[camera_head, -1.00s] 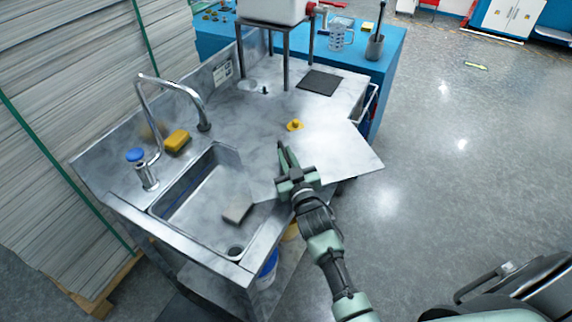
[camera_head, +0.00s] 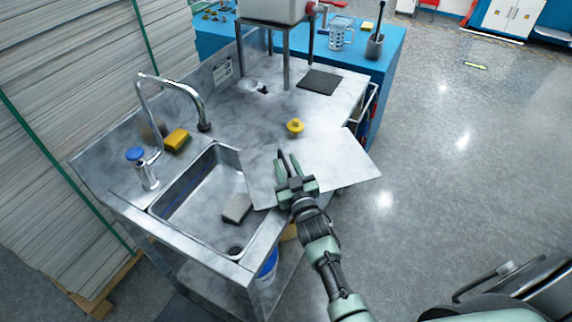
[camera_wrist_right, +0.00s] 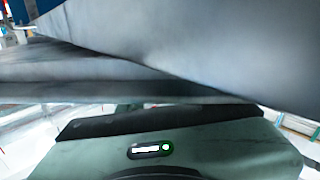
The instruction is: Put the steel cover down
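The steel cover (camera_head: 345,162) is a thin, pale flat sheet at the right front of the steel sink counter (camera_head: 240,108). Its left part reaches the sink's right rim and its right corner juts past the counter over the floor. My right gripper (camera_head: 288,156) is at the cover's left part, its two fingers pointing away from me with a narrow gap between them. I cannot tell whether they hold the cover. In the right wrist view a blurred grey sheet, probably the cover (camera_wrist_right: 220,45), fills the upper part close to the camera. My left gripper is not in view.
The sink basin (camera_head: 200,193) is left of the cover, with a grey block (camera_head: 237,208) in it. A yellow knob-like piece (camera_head: 295,126) stands just behind the cover. A dark mat (camera_head: 319,81) and a metal stand (camera_head: 287,55) are farther back. Floor is clear at right.

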